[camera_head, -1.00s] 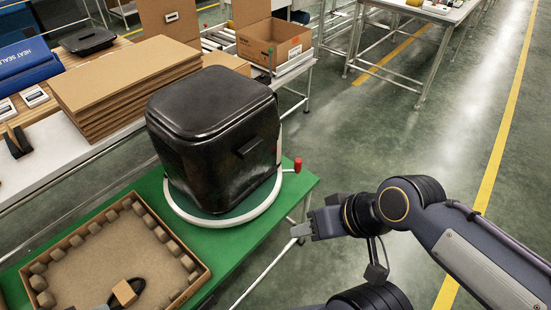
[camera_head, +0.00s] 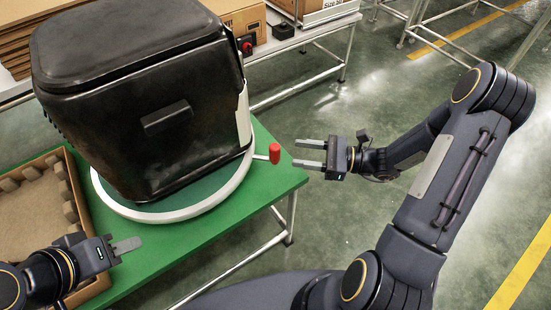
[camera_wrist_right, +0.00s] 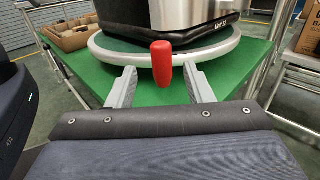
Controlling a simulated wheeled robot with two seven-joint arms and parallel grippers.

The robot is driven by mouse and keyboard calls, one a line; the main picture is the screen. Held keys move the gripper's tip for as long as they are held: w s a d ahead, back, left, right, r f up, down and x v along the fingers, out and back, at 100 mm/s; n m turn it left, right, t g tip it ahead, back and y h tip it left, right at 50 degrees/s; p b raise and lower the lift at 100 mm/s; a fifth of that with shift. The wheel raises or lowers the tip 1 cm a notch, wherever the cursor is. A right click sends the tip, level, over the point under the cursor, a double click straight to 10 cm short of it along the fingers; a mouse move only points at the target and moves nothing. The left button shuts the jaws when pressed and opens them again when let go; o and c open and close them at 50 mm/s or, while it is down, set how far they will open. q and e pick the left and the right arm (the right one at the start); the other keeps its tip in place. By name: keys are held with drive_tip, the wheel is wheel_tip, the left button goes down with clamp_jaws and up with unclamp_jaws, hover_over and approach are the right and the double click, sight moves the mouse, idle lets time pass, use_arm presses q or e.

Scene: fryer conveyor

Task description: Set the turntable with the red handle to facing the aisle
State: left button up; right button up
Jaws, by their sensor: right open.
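The turntable (camera_head: 222,208) is a white-rimmed disc on a green table. A large black fryer-like appliance (camera_head: 140,95) stands on it. Its red handle (camera_head: 274,153) sticks out at the right, toward the aisle floor; it also shows in the right wrist view (camera_wrist_right: 162,62). My right gripper (camera_head: 297,154) is open and empty, just right of the handle, fingers pointing at it. In the right wrist view the handle appears between the fingertips (camera_wrist_right: 162,80), with no contact visible. My left gripper (camera_head: 138,244) is at lower left, in front of the turntable, apart from it; its finger gap is unclear.
The green table (camera_head: 275,195) has a bare strip right of the turntable. A cardboard tray with padded edges (camera_head: 80,205) lies at left. A metal-framed table (camera_head: 300,38) with boxes stands behind. The floor at right is open.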

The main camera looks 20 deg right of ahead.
sight(275, 150)
drive_tip(key=x, duration=0.8)
drive_tip(key=shift+d+f+b, duration=0.1)
drive_tip(key=shift+f+b, duration=0.1)
drive_tip(key=shift+b, duration=0.2)
clamp_jaws()
